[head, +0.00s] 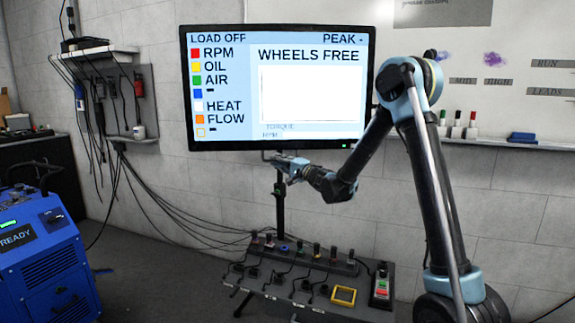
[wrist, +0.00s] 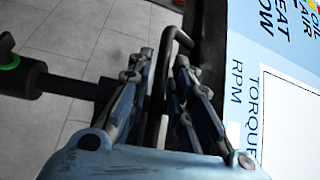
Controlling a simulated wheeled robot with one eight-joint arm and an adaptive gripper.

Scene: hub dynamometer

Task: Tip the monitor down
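The monitor (head: 277,85) hangs at the centre of the head view on a black stand, with its lit screen facing out and reading "WHEELS FREE". A thin dark bent handle (wrist: 166,70) stands out at its lower edge; in the wrist view the monitor (wrist: 275,90) is at the right, seen at a steep angle. My gripper (head: 285,163) is just below the monitor's bottom edge. In the wrist view my gripper (wrist: 165,58) has one finger on each side of the handle. Gaps show between the fingers and the bar, so it looks open around it.
A control panel (head: 310,262) with several switches and levers stands low beneath the monitor. A blue machine (head: 43,258) marked "READY" is at the left. A whiteboard (head: 500,80) with markers is behind my arm. Cables hang at the left wall.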

